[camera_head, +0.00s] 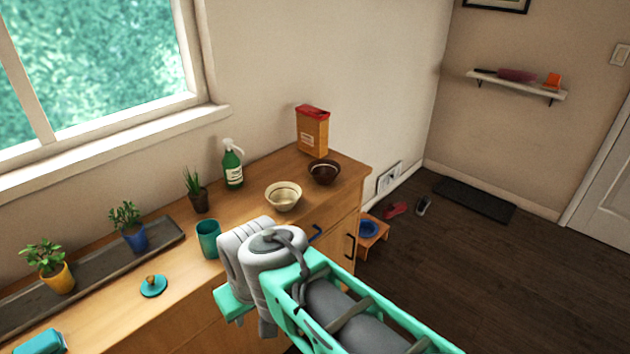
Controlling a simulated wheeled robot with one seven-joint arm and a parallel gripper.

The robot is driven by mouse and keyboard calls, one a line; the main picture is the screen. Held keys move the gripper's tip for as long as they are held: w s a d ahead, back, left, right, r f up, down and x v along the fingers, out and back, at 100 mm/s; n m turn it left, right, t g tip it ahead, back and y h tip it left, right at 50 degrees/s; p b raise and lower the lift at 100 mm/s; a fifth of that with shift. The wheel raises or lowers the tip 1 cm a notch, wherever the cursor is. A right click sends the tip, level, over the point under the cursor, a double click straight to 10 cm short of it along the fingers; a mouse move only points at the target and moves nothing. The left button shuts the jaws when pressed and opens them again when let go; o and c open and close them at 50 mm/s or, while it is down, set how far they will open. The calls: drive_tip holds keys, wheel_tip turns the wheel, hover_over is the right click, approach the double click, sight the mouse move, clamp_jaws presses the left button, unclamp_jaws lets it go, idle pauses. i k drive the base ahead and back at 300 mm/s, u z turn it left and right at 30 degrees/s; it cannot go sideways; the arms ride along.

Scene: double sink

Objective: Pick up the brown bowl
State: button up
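The brown bowl (325,172) sits upright on the far right end of the wooden counter, in front of an orange box with a red top. A cream bowl (283,196) stands beside it, to its left and nearer to me. My arm reaches in from the lower right, with its wrist over the counter's front edge, short of both bowls. My gripper is at the end of this arm, but its fingertips are hidden or cannot be made out. Nothing is seen touching the brown bowl.
The orange box (312,131) and a green spray bottle (232,165) stand near the wall. A teal cup (208,239) is left of my wrist. Potted plants line a dark tray (95,271). A small wooden stool (372,234) stands beyond the counter's end. Dark floor (480,260) is open on the right.

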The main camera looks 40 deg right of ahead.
sight(324, 172)
drive_tip(key=u, duration=3.55)
drive_tip(key=k, duration=2.1)
drive_tip(key=z, duration=0.65)
